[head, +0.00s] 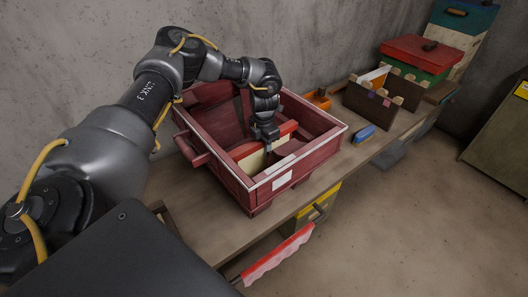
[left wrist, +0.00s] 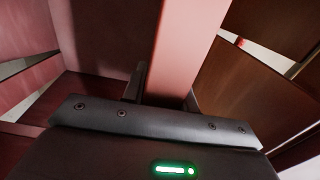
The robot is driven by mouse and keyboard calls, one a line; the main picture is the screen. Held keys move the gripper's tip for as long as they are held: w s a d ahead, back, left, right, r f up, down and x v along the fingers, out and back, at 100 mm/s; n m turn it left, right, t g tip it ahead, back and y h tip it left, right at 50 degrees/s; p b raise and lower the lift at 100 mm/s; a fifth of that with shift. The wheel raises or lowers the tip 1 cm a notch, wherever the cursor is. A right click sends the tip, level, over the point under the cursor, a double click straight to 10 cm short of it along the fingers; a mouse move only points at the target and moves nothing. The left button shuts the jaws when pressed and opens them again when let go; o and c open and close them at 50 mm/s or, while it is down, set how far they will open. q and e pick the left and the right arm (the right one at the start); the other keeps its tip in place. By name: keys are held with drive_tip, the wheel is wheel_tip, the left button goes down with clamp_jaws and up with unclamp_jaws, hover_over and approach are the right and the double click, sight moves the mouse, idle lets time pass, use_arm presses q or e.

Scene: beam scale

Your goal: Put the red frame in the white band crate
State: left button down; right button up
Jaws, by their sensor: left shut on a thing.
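The red frame (head: 283,131) has a red top bar and a pale panel below it. My left gripper (head: 266,146) is shut on its top bar, inside the white band crate (head: 322,153). That crate is dark red with a white rim band and a white label on its front. The frame hangs within the crate walls; I cannot tell whether it touches the bottom. In the left wrist view the frame's red bar (left wrist: 182,45) runs up from the jaws. The fingertips are mostly hidden there. My right gripper is not in view.
Right of the crate lie a blue block (head: 364,133) and an orange thing (head: 318,99). Beyond is a wooden box (head: 368,104) with dividers. A red-lidded box (head: 421,53) stands at the back right. A red-and-white cloth (head: 278,256) hangs below the bench's front edge.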

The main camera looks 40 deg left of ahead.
use_arm(q)
drive_tip(key=shift+f+p, duration=0.45)
drive_tip(key=shift+f, duration=1.65)
drive_tip(key=c, duration=1.1)
unclamp_jaws()
drive_tip(key=shift+f, duration=0.1)
wheel_tip(320, 180, up, 11)
drive_tip(key=b, duration=0.3)
drive_tip(key=shift+r, duration=0.65)
